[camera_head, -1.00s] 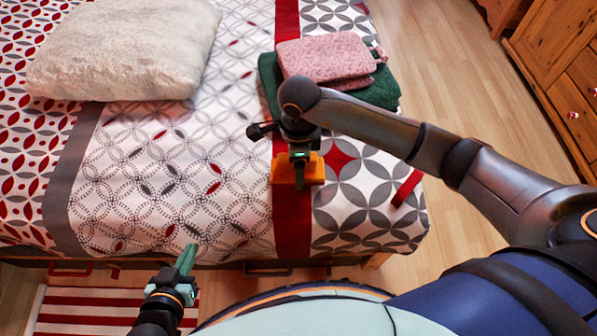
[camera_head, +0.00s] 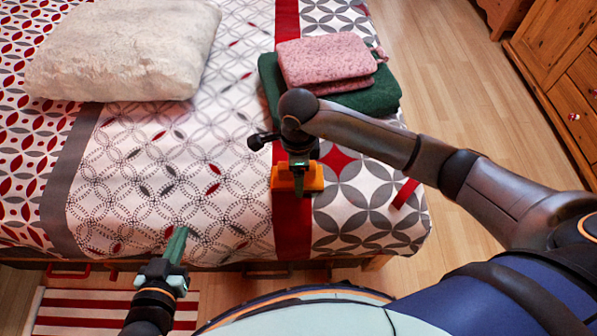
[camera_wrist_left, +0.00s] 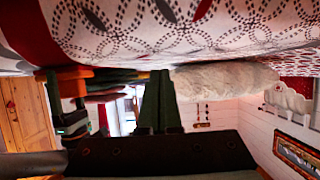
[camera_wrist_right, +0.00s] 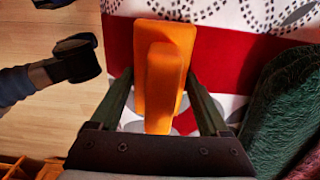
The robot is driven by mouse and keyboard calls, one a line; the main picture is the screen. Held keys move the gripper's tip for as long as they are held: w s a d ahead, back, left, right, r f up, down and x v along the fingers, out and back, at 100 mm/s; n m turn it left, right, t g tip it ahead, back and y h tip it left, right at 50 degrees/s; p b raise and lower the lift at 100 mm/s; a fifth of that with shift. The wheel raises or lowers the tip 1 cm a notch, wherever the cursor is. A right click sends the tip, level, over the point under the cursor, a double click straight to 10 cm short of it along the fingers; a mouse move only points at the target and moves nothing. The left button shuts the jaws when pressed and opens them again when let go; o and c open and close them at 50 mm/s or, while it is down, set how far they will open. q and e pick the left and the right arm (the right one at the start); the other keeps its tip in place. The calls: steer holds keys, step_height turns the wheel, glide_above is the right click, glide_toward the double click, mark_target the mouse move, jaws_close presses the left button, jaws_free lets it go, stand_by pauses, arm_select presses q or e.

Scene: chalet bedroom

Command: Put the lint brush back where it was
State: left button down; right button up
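The lint brush looks like an orange block with a raised orange handle (camera_wrist_right: 165,80). In the head view the lint brush (camera_head: 312,178) lies on the red stripe near the bed's front edge, partly hidden under my right gripper (camera_head: 299,183). In the right wrist view, the right fingers stand apart on either side of the brush, with a visible gap left of the handle. My left gripper (camera_head: 177,246) hangs empty by the bed's front edge, left of the brush. Its fingers (camera_wrist_left: 158,100) look closed together in the left wrist view.
The patterned bed (camera_head: 150,205) has a fluffy white pillow (camera_head: 125,48) at the back left. Folded pink cloths (camera_head: 325,58) lie on a green one (camera_head: 375,93) behind my right gripper. A wooden dresser (camera_head: 565,70) stands at right. The bed's middle is clear.

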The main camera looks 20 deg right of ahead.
arm_select(q)
steer(key=shift+r, duration=0.1)
arm_select(e)
steer(key=shift+o, duration=1.4)
steer(key=shift+r, duration=0.1)
steer(key=shift+r, duration=0.15)
step_height(320, 180, up, 5)
steer(key=shift+w+f+p, duration=0.1)
steer(key=shift+p, duration=0.6)
step_height(320, 180, up, 7)
steer(key=shift+p, duration=0.5)
arm_select(q)
steer(key=s+f+g, duration=0.3)
steer(key=s+f, duration=0.1)
steer(key=f, duration=0.1)
steer(key=shift+s+d+f+n, duration=0.25)
steer(key=shift+s+n, duration=0.05)
steer(key=shift+s, duration=0.05)
